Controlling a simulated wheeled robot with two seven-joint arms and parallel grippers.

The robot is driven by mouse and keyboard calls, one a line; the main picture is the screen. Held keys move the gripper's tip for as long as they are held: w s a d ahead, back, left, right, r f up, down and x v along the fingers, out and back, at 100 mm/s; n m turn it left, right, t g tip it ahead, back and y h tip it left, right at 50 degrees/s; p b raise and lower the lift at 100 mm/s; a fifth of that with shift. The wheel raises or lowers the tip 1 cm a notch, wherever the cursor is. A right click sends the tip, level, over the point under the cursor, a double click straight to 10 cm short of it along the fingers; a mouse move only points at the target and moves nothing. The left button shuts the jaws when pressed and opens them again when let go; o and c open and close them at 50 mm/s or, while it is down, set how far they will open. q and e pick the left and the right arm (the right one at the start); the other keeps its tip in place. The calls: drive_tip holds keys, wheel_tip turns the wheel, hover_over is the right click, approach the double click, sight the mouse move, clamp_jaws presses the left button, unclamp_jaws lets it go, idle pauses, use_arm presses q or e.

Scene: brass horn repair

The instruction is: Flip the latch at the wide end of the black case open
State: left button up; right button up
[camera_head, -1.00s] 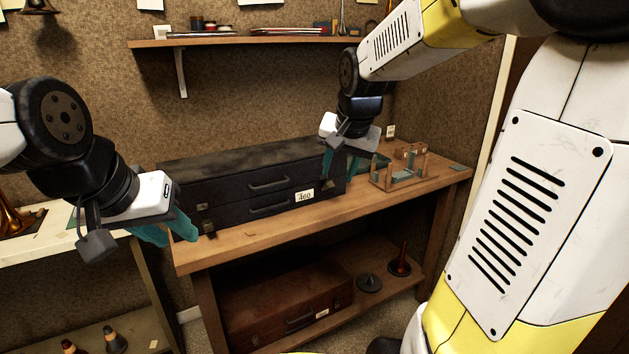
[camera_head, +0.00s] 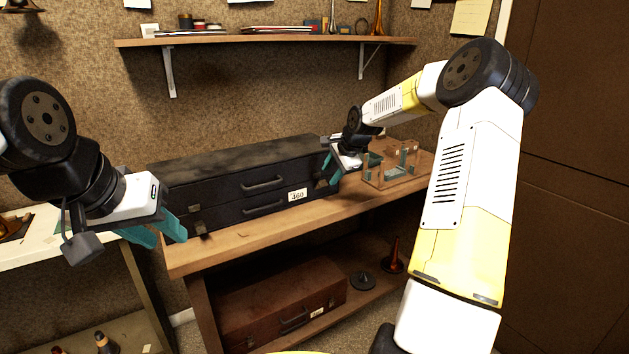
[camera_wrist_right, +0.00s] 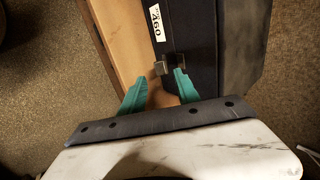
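The black case (camera_head: 232,178) lies closed on the wooden bench, with two handles and a white "460" label on its front. One latch (camera_head: 196,208) shows near its left end. The other latch (camera_wrist_right: 160,68) is near the label in the right wrist view; its small metal tab stands out from the case's front. My right gripper (camera_head: 333,172) is at the case's right end, open and empty. Its teal fingers (camera_wrist_right: 158,88) point at that latch, apart from each other; whether they touch it I cannot tell.
A small wooden stand (camera_head: 398,178) is on the bench right of the case, close behind my right gripper. A brown case (camera_head: 270,308) lies on the lower shelf. A wall shelf (camera_head: 270,38) hangs above. The bench front (camera_head: 270,232) is clear.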

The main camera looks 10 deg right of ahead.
sight(324, 183)
drive_tip(key=x, duration=0.5)
drive_tip(key=shift+s, duration=0.1)
drive_tip(key=shift+c, duration=0.2)
